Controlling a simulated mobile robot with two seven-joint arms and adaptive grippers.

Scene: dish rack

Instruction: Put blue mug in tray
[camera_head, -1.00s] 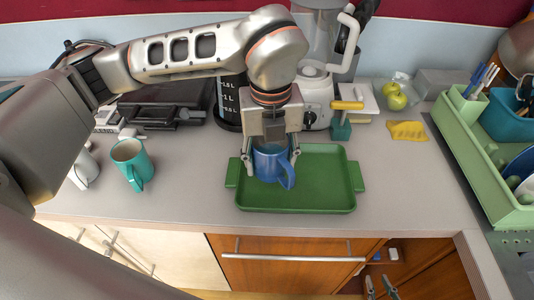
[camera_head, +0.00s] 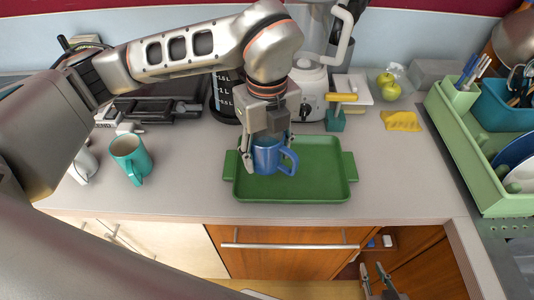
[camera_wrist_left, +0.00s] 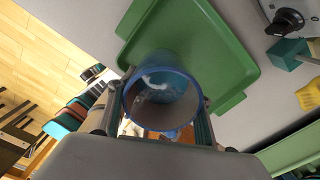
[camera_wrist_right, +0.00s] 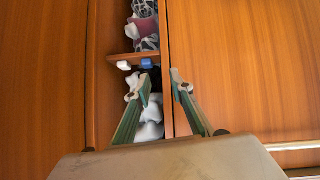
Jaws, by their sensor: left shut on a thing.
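The blue mug (camera_head: 267,157) is upright over the left part of the green tray (camera_head: 325,182), its handle towards the right. I cannot tell whether its base touches the tray. My left gripper (camera_head: 270,160) is shut on the mug, one finger on each side. In the left wrist view the mug's open rim (camera_wrist_left: 162,100) lies between the fingers, with the tray (camera_wrist_left: 215,50) behind it. My right gripper (camera_head: 376,281) is low in front of the counter, away from the mug. In the right wrist view it (camera_wrist_right: 160,88) is open and empty.
A teal mug (camera_head: 128,156) and a white mug (camera_head: 84,164) stand left of the tray. A blender (camera_head: 311,88) stands behind it. A yellow cloth (camera_head: 401,121) and a green dish rack (camera_head: 458,150) are to the right. The tray's right half is empty.

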